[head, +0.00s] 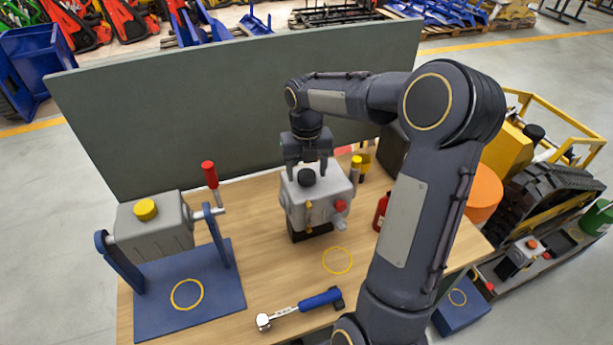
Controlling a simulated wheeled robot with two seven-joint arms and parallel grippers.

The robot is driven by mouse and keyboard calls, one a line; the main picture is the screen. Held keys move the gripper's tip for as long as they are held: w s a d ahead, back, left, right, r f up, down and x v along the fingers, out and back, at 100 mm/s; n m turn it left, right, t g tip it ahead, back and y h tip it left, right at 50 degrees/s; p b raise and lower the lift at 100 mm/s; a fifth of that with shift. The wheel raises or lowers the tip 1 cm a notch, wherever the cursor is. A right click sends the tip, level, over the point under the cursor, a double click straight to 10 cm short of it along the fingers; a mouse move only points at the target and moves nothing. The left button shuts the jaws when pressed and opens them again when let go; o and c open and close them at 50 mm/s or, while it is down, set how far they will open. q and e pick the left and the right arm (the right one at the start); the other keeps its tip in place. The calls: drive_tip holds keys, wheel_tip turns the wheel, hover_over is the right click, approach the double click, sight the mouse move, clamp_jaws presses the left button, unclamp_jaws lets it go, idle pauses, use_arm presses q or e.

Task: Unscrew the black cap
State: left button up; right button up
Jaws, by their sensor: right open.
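The black cap (306,177) sits on top of a light grey box-shaped unit (322,208), which stands on a black base on the wooden table. My right gripper (307,168) points down right above the cap. Its fingers are apart, one to each side of the cap as seen from here. I cannot tell whether they touch it. The unit also has a red knob (340,205) and a yellow part on its front. My left gripper is not in view.
On the left, a grey tank with a yellow cap (145,210) and red-handled crank (209,175) stands on a blue stand (190,300). A blue-handled tool (300,308) lies in front. A red bottle (381,212) stands right of the unit. A grey panel (240,100) closes the back.

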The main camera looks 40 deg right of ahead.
drive_tip(key=m, duration=2)
drive_tip(key=shift+m, duration=0.4)
drive_tip(key=m, duration=0.3)
drive_tip(key=shift+m, duration=0.3)
drive_tip(key=m, duration=0.4)
drive_tip(key=shift+c, duration=0.3)
drive_tip(key=c, duration=0.8)
drive_tip(key=n, duration=0.4)
drive_tip(key=shift+n, duration=0.3)
drive_tip(key=n, duration=0.5)
